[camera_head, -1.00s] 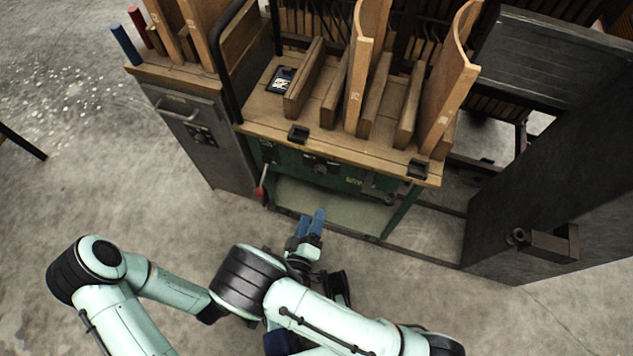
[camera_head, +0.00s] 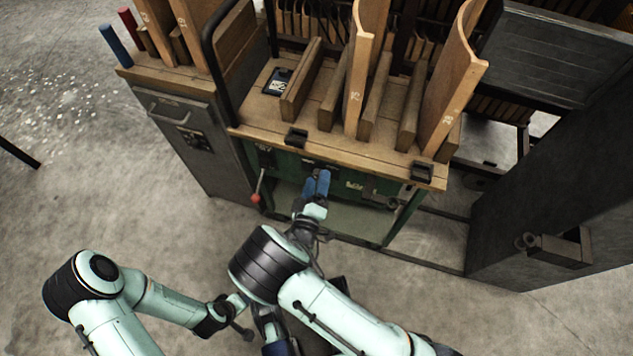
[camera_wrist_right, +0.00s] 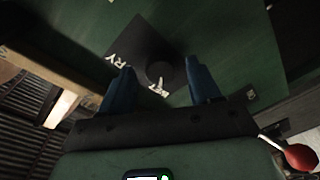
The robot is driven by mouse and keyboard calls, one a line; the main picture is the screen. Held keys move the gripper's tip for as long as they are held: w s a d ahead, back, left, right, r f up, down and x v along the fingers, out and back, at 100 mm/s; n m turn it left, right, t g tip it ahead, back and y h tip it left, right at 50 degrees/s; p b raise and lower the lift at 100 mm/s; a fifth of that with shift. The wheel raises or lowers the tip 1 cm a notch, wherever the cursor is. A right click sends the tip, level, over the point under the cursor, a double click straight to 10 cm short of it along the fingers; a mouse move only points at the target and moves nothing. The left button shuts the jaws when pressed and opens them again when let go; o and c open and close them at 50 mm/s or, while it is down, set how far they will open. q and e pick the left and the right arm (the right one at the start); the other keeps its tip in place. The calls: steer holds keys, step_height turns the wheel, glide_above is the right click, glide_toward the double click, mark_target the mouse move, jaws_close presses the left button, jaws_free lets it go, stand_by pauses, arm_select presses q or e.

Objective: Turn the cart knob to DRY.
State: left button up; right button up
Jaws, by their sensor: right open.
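The cart (camera_head: 345,151) has a wooden top and a green front panel. In the right wrist view, the dark round knob (camera_wrist_right: 157,72) sits on a dark diamond-shaped plate (camera_wrist_right: 135,45). White letters "RY" show at the plate's left corner, and other letters show just below the knob. My right gripper (camera_head: 317,183) is open, its blue fingers pointing at the front panel; they also show in the right wrist view (camera_wrist_right: 162,88), one on each side of the knob in the picture. I cannot tell whether they touch it. My left gripper is low in the head view, its fingers unclear.
A lever with a red ball end (camera_head: 256,198) sticks out left of my right gripper; the ball also shows in the right wrist view (camera_wrist_right: 300,157). A grey cabinet (camera_head: 188,140) stands left of the cart. A dark metal structure (camera_head: 560,190) stands at right.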

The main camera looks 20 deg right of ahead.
arm_select(q)
steer(key=shift+s, duration=0.1)
arm_select(e)
steer(key=shift+w+d, duration=0.1)
steer(key=shift+w, duration=0.05)
steer(key=c, duration=1.1)
steer(key=shift+o, duration=0.3)
steer(key=shift+m, duration=0.3)
arm_select(q)
steer(key=shift+w+d+r, duration=0.1)
steer(key=shift+w+r, duration=0.2)
steer(key=shift+w, duration=0.1)
arm_select(e)
steer(key=m+h, duration=0.1)
steer(key=m, duration=1.7)
steer(key=shift+f+h, duration=0.2)
steer(key=shift+h, duration=0.2)
steer(key=shift+m, duration=0.3)
